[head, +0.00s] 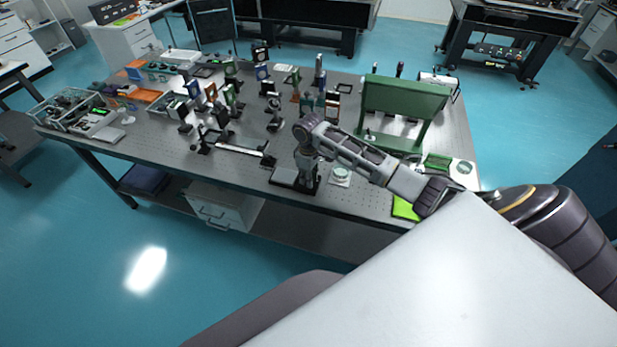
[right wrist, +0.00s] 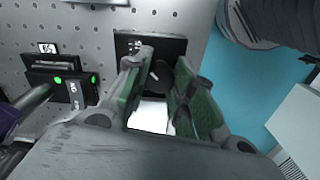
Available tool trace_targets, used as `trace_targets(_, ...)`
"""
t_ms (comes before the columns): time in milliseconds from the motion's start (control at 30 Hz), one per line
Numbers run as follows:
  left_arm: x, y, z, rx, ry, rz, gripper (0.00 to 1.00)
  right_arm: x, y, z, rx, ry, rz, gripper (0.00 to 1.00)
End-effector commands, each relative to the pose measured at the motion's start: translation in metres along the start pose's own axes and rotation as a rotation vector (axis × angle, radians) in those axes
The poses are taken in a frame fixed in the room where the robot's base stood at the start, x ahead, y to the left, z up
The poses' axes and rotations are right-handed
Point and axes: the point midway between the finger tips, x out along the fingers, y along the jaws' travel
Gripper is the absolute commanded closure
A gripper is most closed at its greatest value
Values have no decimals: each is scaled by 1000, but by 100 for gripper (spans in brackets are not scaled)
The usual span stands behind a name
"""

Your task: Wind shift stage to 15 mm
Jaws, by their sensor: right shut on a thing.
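The shift stage (head: 284,178) appears to be the small dark unit with a pale plate at the front edge of the optical table. My right gripper (head: 308,170) points down at it. In the right wrist view, my right gripper (right wrist: 160,92) has its two green-padded fingers on either side of a dark knob (right wrist: 161,74), and it is shut on it. The fingers partly hide the knob. A black plate (right wrist: 150,42) lies behind them on the perforated top. I cannot read any scale or millimetre value. My left gripper is not in view.
The optical table (head: 240,182) carries several mounted optics left of and behind my gripper. A green stand (head: 405,97) rises behind my right arm. In the right wrist view, a dark device with green lights (right wrist: 72,82) is at left. A yellow-green pad (head: 404,209) lies at the front edge.

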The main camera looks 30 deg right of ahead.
Motion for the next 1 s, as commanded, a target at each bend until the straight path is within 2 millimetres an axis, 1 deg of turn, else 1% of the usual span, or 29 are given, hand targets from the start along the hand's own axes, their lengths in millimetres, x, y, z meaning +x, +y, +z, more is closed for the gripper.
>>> trace_targets(600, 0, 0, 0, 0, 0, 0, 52, -2, 1, -1, 535, 5, 0, 99)
trace_targets(800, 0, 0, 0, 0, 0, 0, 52, -2, 1, -1, 670, 5, 0, 99)
trace_targets(1000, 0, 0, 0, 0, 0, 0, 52, -2, 2, -1, 752, 7, 2, 99)
